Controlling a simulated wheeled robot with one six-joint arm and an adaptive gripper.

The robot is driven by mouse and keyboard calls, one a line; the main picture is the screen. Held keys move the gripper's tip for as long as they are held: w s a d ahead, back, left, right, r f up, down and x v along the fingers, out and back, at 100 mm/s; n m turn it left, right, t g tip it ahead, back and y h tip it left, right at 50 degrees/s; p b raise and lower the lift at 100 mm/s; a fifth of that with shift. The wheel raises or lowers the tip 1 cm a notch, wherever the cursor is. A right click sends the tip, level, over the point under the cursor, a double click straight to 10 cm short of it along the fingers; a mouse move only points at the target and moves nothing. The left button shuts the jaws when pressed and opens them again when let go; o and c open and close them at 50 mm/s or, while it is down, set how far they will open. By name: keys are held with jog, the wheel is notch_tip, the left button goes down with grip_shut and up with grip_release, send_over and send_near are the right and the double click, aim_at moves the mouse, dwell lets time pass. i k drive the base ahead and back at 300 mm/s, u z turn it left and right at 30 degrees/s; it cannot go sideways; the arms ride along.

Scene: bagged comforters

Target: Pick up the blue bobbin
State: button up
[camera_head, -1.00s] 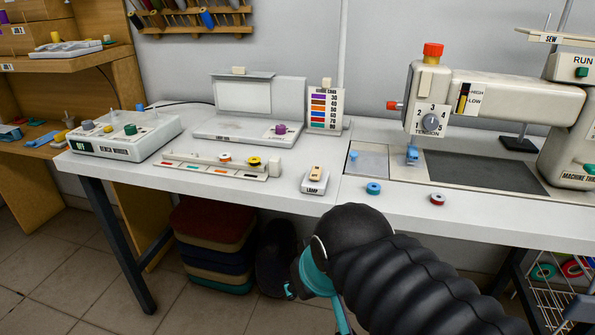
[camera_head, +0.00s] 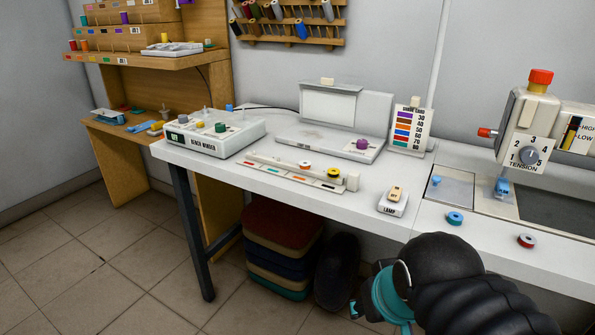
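The blue bobbin (camera_head: 455,218) lies flat on the white table (camera_head: 330,200) near its front edge, below the sewing machine's clear-covered plate. A red bobbin (camera_head: 526,240) lies to its right, apart from it. My gripper (camera_head: 378,312) is at the bottom of the picture, in front of the table and lower left of the blue bobbin, not touching it. Only a teal part and small dark tips show past my black arm, so I cannot tell how its fingers stand.
The lamp switch block (camera_head: 393,204) stands left of the blue bobbin. The sewing machine (camera_head: 527,125) stands behind it on the right. A bobbin rack (camera_head: 300,172) and the bench winder (camera_head: 215,135) are farther left. Cushions (camera_head: 282,245) are stacked under the table.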

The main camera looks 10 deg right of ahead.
aim_at(455, 218)
jog(key=u, duration=1.7)
jog(key=k, duration=0.9)
jog(key=z, duration=1.7)
